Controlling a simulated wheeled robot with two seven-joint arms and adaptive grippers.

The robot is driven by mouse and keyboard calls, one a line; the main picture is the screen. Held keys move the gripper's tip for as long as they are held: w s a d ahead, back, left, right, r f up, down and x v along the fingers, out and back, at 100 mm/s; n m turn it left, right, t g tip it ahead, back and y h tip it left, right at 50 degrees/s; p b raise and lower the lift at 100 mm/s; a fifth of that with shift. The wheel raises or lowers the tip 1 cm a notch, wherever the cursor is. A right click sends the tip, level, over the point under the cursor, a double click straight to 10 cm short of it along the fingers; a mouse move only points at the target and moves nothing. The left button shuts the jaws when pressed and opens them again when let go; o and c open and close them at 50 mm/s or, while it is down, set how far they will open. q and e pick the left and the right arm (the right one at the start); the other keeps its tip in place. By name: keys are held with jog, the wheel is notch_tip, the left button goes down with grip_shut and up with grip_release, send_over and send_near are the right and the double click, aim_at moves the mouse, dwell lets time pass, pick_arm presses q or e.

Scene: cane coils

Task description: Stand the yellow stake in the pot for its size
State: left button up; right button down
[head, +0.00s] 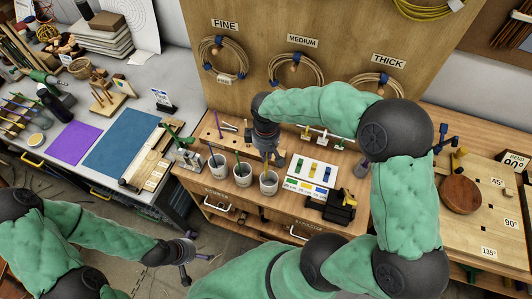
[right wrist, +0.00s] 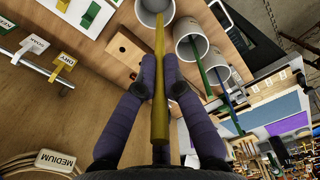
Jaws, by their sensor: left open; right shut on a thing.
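My right gripper (head: 270,157) is over the rightmost of three pale pots (head: 268,187) on the wooden bench. In the right wrist view it (right wrist: 158,65) is shut on the yellow stake (right wrist: 160,105). The stake's far end reaches to the mouth of a pale pot (right wrist: 147,17); I cannot tell how deep it sits. The middle pot (head: 242,178) and left pot (head: 217,169) each have a thin stake standing in them. In the head view the yellow stake is mostly hidden by the gripper. My left gripper (head: 186,262) is open and empty, low in front of the benches.
A white card with coloured blocks (head: 300,186) and a black device (head: 341,207) lie right of the pots. A rack with labelled tags (head: 325,137) stands behind. Cane coils hang on the board under FINE, MEDIUM and THICK signs. A side bench with a blue mat (head: 121,142) is at left.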

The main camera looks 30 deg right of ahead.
aim_at(266, 168)
jog(key=shift+f+b, duration=3.65)
jog(key=shift+f, duration=1.3)
jog(key=c, duration=1.3)
grip_release()
notch_tip(266, 168, up, 12)
